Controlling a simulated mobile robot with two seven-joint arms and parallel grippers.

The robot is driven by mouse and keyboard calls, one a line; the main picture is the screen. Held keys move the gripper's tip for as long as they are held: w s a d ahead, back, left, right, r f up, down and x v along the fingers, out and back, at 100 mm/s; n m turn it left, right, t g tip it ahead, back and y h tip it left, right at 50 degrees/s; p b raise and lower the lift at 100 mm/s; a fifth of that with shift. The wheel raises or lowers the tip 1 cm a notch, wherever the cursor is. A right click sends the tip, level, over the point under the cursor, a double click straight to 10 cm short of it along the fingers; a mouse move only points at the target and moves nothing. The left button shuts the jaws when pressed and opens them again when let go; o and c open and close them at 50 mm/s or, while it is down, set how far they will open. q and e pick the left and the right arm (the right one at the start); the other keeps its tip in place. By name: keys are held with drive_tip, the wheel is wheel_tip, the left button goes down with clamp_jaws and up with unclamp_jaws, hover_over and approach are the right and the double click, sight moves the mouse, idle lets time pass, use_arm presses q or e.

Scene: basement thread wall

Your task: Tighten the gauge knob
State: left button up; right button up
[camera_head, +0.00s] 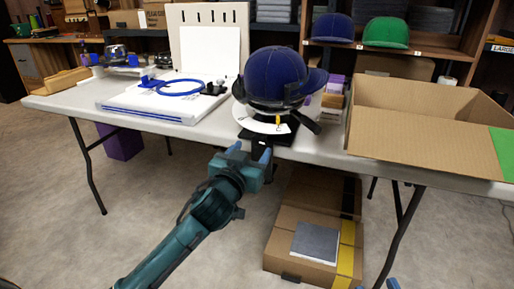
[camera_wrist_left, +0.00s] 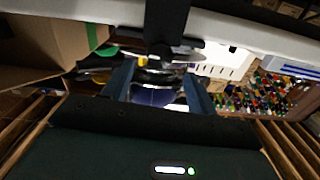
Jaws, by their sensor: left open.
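A cap gauge with a white dial (camera_head: 262,126) and a yellow marker stands at the table's front edge, holding a navy cap (camera_head: 275,75). A black bracket (camera_head: 272,146) hangs below the dial over the edge. I cannot clearly pick out the knob; a black lever-like part (camera_head: 306,122) sticks out at the dial's right. My left gripper (camera_head: 249,152) is open and empty, just in front of and below the bracket. In the left wrist view its fingers (camera_wrist_left: 158,88) frame the cap and dial area, apart from them. Blue tips (camera_head: 391,284), probably my right gripper, barely show at the bottom edge.
An open cardboard box (camera_head: 425,128) stands on the table (camera_head: 60,101) at right. A white machine with a blue hoop (camera_head: 180,88) lies to the left. Cardboard boxes (camera_head: 285,240) sit under the table.

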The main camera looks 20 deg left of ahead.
sight(259, 141)
use_arm(q)
drive_tip(key=shift+w+d+b, duration=0.1)
drive_tip(key=shift+w+b, duration=0.3)
drive_tip(key=shift+w, duration=1.7)
use_arm(e)
drive_tip(key=shift+a, duration=0.1)
use_arm(q)
drive_tip(key=c, duration=1)
use_arm(e)
drive_tip(key=shift+r, duration=0.15)
